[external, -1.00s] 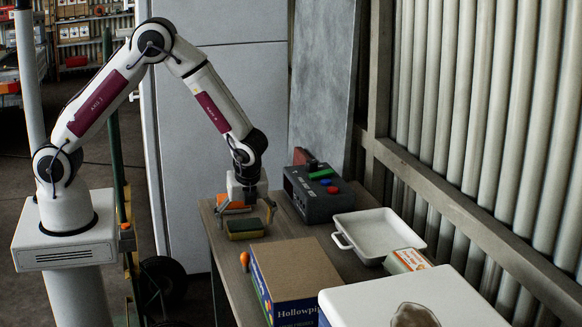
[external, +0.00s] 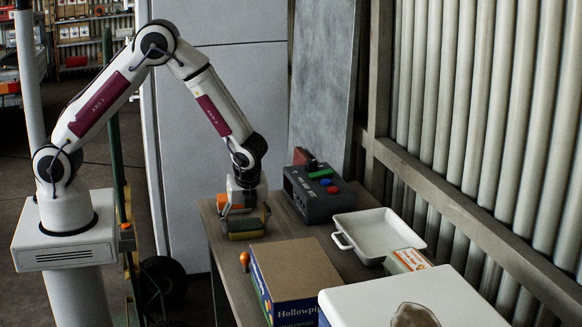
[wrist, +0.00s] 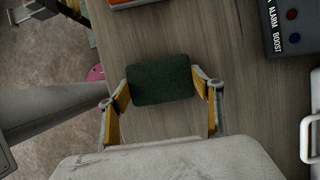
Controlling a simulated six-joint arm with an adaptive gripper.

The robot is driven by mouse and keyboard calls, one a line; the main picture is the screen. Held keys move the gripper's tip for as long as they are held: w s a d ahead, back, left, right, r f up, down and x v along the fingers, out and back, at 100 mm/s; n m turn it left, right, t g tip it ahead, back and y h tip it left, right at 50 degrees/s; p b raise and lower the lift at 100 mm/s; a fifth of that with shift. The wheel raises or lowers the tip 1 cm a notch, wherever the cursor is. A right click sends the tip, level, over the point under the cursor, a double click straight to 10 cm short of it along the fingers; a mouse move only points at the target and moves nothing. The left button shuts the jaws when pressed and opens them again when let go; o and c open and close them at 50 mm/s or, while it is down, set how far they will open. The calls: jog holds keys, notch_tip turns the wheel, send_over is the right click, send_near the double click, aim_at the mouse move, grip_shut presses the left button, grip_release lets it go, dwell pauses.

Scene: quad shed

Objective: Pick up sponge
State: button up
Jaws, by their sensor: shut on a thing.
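The sponge (external: 246,235) is a small block with a dark green top and a yellowish side, low at the far end of the table. In the wrist view its green face (wrist: 160,80) lies between the two fingers. My gripper (external: 246,222) points down over the sponge and is shut on it, one finger at each end. The same gripper shows in the wrist view (wrist: 163,92) with its orange-yellow finger pads against the sponge's sides. I cannot tell whether the sponge's underside touches the table.
A dark grey control box (external: 318,195) with coloured buttons stands right of my gripper. A white tray (external: 345,233) lies farther right. A cardboard box (external: 298,265) and an orange-topped item (external: 244,259) stand nearer. Wooden table surface (wrist: 225,55) shows bare around the sponge.

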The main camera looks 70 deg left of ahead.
aim_at(245, 225)
notch_tip(245, 225, up, 10)
dwell(1.0)
